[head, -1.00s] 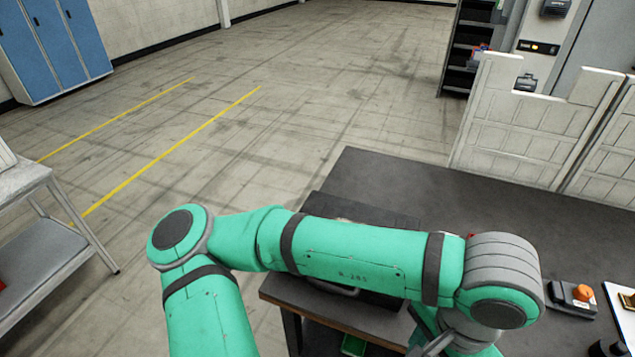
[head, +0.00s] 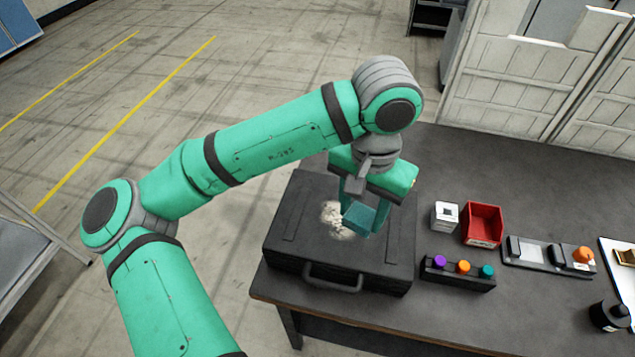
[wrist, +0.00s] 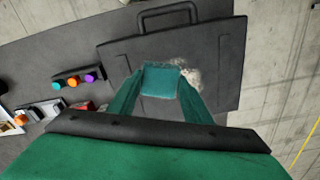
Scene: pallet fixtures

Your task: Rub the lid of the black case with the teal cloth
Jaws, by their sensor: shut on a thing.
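The black case (head: 290,235) lies closed at the near left corner of the dark table, its handle toward the near edge. A pale, dusty smudge (head: 332,217) marks the middle of its lid. My gripper (head: 366,205) is shut on the teal cloth (head: 361,216), pointing down over the lid beside the smudge. In the wrist view the cloth (wrist: 160,80) sits between both fingers and covers part of the lid, with the smudge (wrist: 190,75) showing at its edge. I cannot tell whether the cloth touches the lid.
Right of the case stand a white box (head: 445,216), a red bin (head: 482,225) and a black holder (head: 457,274) with purple, orange and teal knobs. Farther right are a device with an orange button (head: 583,255) and a black bottle (head: 610,315). White panels (head: 520,85) edge the table's back.

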